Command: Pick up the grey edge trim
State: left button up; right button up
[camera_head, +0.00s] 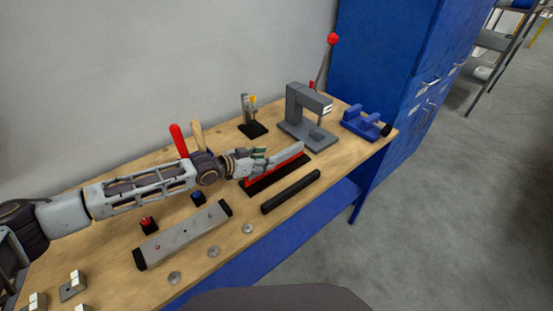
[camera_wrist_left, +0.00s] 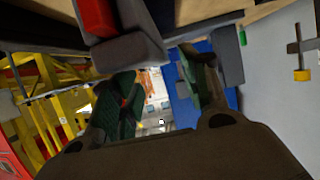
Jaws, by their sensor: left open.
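The grey edge trim (camera_head: 288,153) appears as a long light grey strip along a red piece on a black base, on the wooden bench. My left gripper (camera_head: 262,162) is open at the trim's near left end. Its fingers overlap that end in the head view, so contact cannot be told. In the left wrist view, the green-padded fingers (camera_wrist_left: 160,95) are spread apart, with a grey block (camera_wrist_left: 130,52) and a red part (camera_wrist_left: 95,17) close above the left finger. Nothing is clearly held. My right gripper is not in view.
A black bar (camera_head: 291,191) lies in front of the trim's base. A grey bar with black ends (camera_head: 183,234) lies nearer. A grey press (camera_head: 305,112) and a blue vise (camera_head: 361,122) stand beyond. Red and tan handles (camera_head: 179,140) rise behind my forearm.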

pick_arm(q)
jog(key=shift+x, duration=1.75)
jog(key=shift+s, duration=0.1)
grip_shut()
